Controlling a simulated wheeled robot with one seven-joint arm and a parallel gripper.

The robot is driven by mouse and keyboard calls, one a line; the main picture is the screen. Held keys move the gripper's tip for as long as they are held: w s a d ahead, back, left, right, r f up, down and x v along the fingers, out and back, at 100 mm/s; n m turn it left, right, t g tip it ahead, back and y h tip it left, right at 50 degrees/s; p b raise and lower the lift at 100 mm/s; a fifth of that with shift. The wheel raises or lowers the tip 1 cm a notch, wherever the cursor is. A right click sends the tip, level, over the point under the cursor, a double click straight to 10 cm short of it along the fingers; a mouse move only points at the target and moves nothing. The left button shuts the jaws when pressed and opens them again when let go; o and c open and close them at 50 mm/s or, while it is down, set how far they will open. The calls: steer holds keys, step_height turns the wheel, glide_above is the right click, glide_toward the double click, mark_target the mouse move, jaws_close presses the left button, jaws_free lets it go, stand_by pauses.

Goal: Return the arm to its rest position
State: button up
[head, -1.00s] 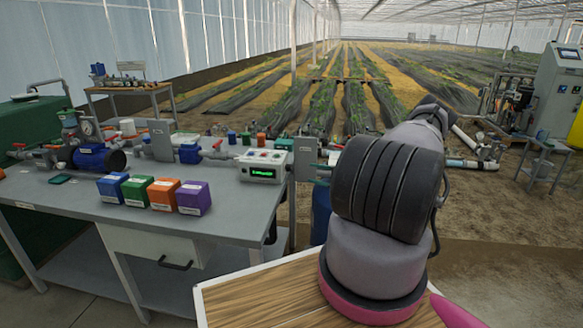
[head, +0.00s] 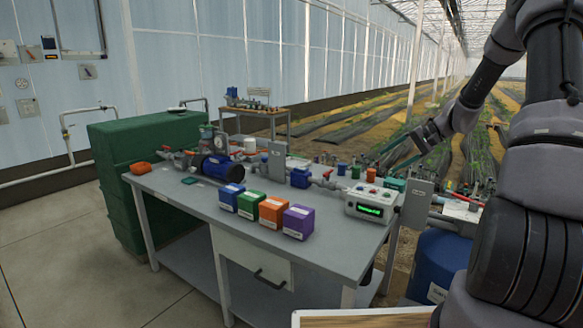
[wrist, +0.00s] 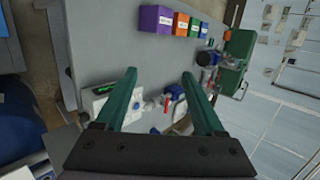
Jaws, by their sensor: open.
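My gripper (wrist: 160,98) shows in the wrist view with its two green fingers spread wide and nothing between them. In the head view my gripper (head: 408,148) is raised beyond the back right of the grey workbench (head: 180,205), apart from it. My dark arm fills the right side of the head view. In the wrist view the bench lies beyond the fingers, with the control box (wrist: 100,102) behind the left finger.
Blue, green, orange and purple boxes (head: 298,222) stand along the bench front. The control box (head: 372,203) is at its right end. A blue motor pump (head: 222,168) and pipework stand behind. A blue drum (head: 440,262) is right of the bench. Open floor lies at left.

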steer(key=s+a+r+n+h, duration=0.15)
steer(key=s+a+r, duration=0.25)
steer(key=s+r, duration=0.4)
steer(key=s+a+r+h, duration=0.3)
steer(key=s+a+r, duration=0.1)
steer(key=s+r, duration=0.35)
steer(key=s+r+t+h, duration=0.1)
steer(key=s+r, duration=0.1)
steer(key=s, duration=0.6)
steer(key=s+r+t+h, duration=0.1)
steer(key=s+r+t, duration=0.1)
steer(key=s, duration=0.7)
steer(key=shift+r, duration=0.55)
steer(key=shift+a+h, duration=0.1)
steer(key=shift+h, duration=0.15)
